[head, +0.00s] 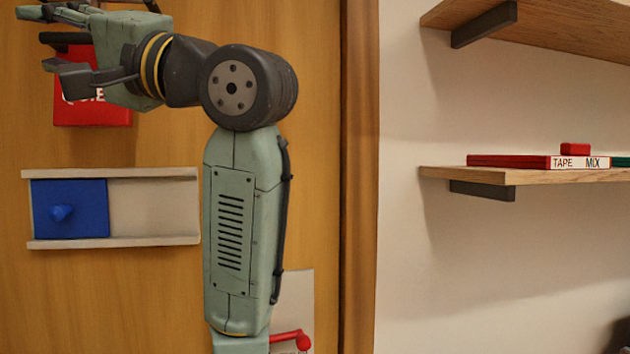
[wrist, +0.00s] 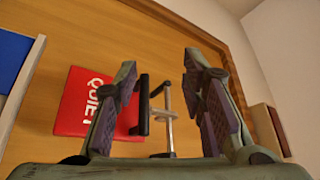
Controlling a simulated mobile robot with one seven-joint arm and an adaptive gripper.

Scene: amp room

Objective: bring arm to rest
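My gripper (head: 38,40) is raised at the upper left of the head view, in front of the wooden door. Its fingers point left and stand apart. In the wrist view my gripper (wrist: 160,75) is open with two wide-spread fingers and nothing held between them. A black handle with a silver bar (wrist: 166,115) shows in the gap between the fingers; I cannot tell its distance from them. My arm bends at the elbow and rises from the bottom of the head view.
A red sign (head: 95,112) hangs on the door (head: 130,285), partly hidden by my gripper. A blue sliding panel (head: 85,195) with a knob sits in a pale rail. A red handle (head: 288,337) is beside my lower arm. Right, a wall shelf (head: 450,174) holds a red case (head: 510,161).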

